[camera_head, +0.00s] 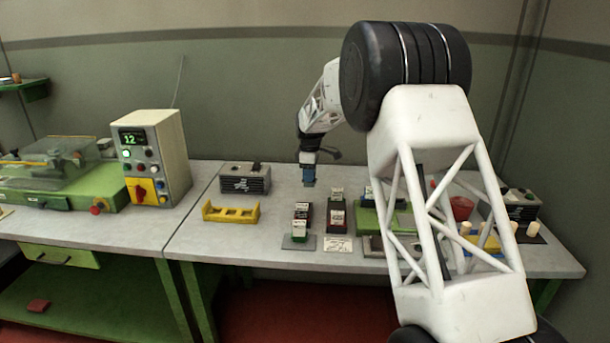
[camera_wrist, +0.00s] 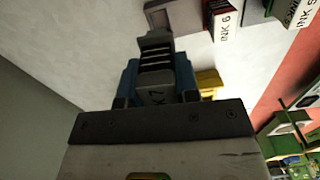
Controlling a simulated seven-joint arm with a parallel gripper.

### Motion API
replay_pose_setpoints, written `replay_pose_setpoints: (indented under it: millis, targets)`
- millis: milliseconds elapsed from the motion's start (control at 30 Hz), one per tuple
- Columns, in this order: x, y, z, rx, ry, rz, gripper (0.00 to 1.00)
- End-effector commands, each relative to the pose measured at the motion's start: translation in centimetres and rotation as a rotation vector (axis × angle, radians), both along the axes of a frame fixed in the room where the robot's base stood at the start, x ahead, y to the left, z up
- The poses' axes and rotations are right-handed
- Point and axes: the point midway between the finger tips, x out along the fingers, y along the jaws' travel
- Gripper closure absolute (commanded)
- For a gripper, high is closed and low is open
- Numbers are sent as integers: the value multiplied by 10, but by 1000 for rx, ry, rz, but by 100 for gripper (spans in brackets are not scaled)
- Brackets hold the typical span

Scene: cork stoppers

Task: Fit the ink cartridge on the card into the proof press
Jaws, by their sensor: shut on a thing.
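My gripper (camera_head: 309,178) is above the table, left of the middle cartridges, with blue fingertips. Labelled ink cartridges (camera_head: 301,217) stand in a row on the table, with a second row (camera_head: 337,215) to the right. A white card (camera_head: 338,244) lies in front; its writing is too small to read. I cannot tell for sure which machine is the proof press; a dark vented box (camera_head: 245,180) stands behind left.
A yellow notched holder (camera_head: 231,211) stands left of the cartridges. A control box (camera_head: 153,155) with a lit "12" stands on the left table. My arm hides much of the right side, including part of a green unit (camera_head: 375,222). Another dark box (camera_head: 519,206) stands far right.

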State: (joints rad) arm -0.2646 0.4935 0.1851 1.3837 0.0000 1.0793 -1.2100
Motion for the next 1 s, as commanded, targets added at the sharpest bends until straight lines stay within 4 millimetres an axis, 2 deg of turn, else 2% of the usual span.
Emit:
replay_pose_setpoints:
  millis: [267, 700, 1000]
  targets:
    - [-11, -56, 16, 1, -2, -280, 95]
    - [-45, -159, 39, 0, -1, -848, 95]
    - [-62, -202, 48, 0, 0, -1065, 95]
